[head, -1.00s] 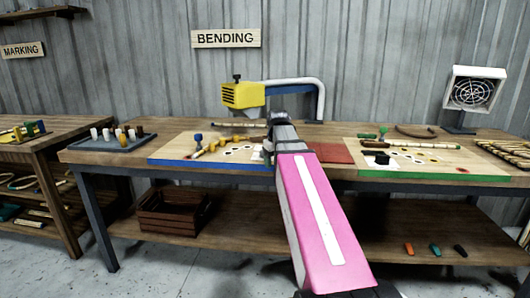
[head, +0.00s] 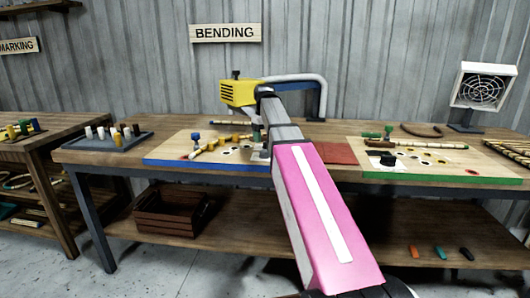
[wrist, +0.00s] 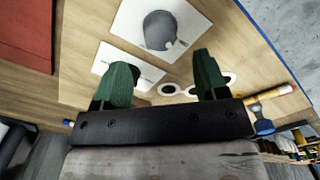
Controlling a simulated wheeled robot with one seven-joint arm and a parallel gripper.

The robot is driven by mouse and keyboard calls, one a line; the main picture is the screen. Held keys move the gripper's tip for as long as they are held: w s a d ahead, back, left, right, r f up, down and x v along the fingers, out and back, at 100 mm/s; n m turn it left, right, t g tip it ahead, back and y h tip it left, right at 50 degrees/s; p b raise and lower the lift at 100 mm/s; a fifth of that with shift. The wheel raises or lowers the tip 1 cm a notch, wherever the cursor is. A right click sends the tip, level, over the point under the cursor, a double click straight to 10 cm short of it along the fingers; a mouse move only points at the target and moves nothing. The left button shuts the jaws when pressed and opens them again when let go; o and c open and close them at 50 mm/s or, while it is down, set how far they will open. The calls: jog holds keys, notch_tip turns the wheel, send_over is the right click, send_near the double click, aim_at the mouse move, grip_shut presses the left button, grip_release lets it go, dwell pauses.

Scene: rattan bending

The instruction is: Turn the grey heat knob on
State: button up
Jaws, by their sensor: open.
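The grey heat knob (wrist: 160,30) is a round grey piece with a lighter mark on its edge, on a white plate (wrist: 188,14) in the wrist view. My gripper (wrist: 164,80) is open and empty, with its two green fingers spread apart. The knob is beyond the fingertips, in line with the gap between them, and not touched. In the head view my pink and grey arm hides most of the area around the knob.
A blue-edged board (head: 165,158) lies under the arm, with a yellow heat tool (head: 238,93) behind it. A dark red mat (head: 336,153) and a green-edged board (head: 400,173) lie to the right. A grey tray (head: 108,141) of small pegs stands at left.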

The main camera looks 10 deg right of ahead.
aim_at(264, 150)
notch_tip(264, 150, down, 7)
jog(key=shift+r, duration=0.1)
dwell(0.4)
jog(key=c, duration=0.9)
